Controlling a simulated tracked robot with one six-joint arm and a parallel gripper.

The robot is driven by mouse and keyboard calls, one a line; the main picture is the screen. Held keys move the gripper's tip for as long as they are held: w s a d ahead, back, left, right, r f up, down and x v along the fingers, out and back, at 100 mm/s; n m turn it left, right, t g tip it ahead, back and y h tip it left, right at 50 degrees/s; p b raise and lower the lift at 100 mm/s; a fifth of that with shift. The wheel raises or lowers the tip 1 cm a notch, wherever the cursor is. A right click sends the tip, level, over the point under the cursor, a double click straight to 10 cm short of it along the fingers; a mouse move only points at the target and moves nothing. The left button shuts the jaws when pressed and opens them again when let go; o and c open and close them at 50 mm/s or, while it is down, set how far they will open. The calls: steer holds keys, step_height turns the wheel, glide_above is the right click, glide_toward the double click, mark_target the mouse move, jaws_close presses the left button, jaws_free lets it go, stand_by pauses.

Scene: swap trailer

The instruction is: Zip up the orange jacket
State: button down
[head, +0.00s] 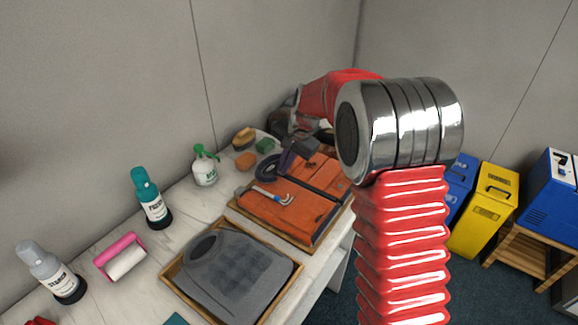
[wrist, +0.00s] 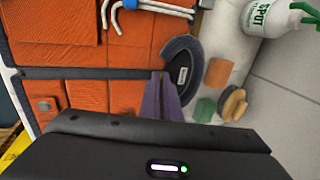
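The orange jacket (head: 285,218) lies flat in a shallow wooden tray on the counter; it also shows in the wrist view (wrist: 55,35). A dark zipper line (wrist: 85,73) runs across it towards a dark curved collar-like piece (wrist: 180,62) with a black label. My gripper (head: 290,155) is over the jacket's collar end in the head view. In the wrist view its two purple fingers (wrist: 161,82) are close together, tips at the collar end of the zipper line. The zipper pull is not distinguishable, and I cannot tell whether the fingers hold it.
Metal tools (head: 270,196) lie on the jacket. A grey garment (head: 235,275) lies in a nearer tray. A green-topped spray bottle (head: 205,168), teal bottle (head: 150,200), orange sponge (head: 245,160), green block (head: 265,145) and brush (head: 243,136) stand along the wall side.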

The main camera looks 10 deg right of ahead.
steer(key=c, duration=2)
jaws_free()
steer(key=v, duration=1.4)
steer(key=shift+w+a, duration=0.1)
